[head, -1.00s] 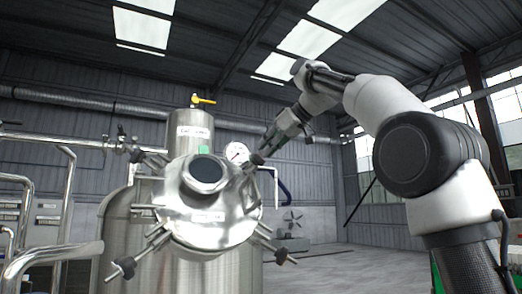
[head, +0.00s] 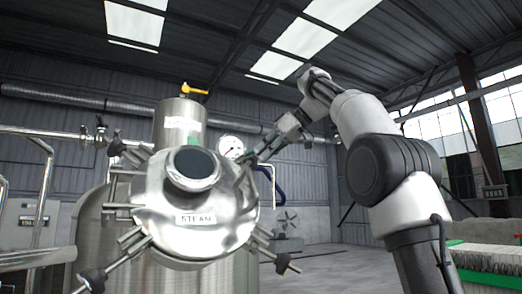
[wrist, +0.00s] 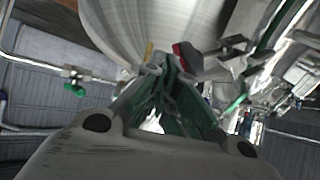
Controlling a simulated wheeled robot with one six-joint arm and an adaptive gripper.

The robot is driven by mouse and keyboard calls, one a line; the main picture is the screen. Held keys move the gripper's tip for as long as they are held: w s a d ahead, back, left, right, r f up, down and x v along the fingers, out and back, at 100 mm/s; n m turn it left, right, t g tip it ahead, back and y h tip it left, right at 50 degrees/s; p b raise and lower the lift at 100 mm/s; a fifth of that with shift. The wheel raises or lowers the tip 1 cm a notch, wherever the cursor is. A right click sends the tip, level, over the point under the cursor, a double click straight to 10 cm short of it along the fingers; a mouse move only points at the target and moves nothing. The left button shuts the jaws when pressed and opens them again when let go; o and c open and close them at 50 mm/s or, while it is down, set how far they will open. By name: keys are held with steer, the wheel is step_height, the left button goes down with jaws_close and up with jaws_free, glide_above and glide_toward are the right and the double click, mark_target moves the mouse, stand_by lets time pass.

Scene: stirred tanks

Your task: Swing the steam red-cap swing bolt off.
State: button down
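The steel tank lid (head: 226,205) marked STEAM faces me in the head view, with swing bolts (head: 276,256) splayed around its rim. My gripper (head: 262,158) is at the lid's upper right edge, where a swing bolt's end is largely hidden by it. In the wrist view, my gripper (wrist: 163,66) has its green-padded fingers converging to nearly closed tips. A red cap (wrist: 184,56) shows just right of and beyond the tips, close to the tank. I see it beside the fingers, not clearly between them; contact cannot be told.
A pressure gauge (head: 231,147) stands right behind the lid, close to my gripper. A yellow-handled valve (head: 193,89) tops the steel cylinder behind. Pipes (head: 45,134) run along the left. The floor (head: 325,262) right of the tank is open.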

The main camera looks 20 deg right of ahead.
steer(key=shift+w+a+f+g+y, duration=0.2)
steer(key=shift+w+f+g+y, duration=0.15)
steer(key=shift+f+g, duration=0.2)
steer(key=c, duration=1.8)
jaws_free()
steer(key=shift+o, duration=1.3)
steer(key=shift+a, duration=0.25)
steer(key=shift+r, duration=0.15)
steer(key=shift+d+r, duration=0.1)
steer(key=shift+r, duration=0.05)
steer(key=s+d+r, duration=0.1)
steer(key=s+d, duration=0.6)
steer(key=d, duration=0.5)
steer(key=shift+s+r, duration=0.15)
steer(key=shift+s, duration=0.2)
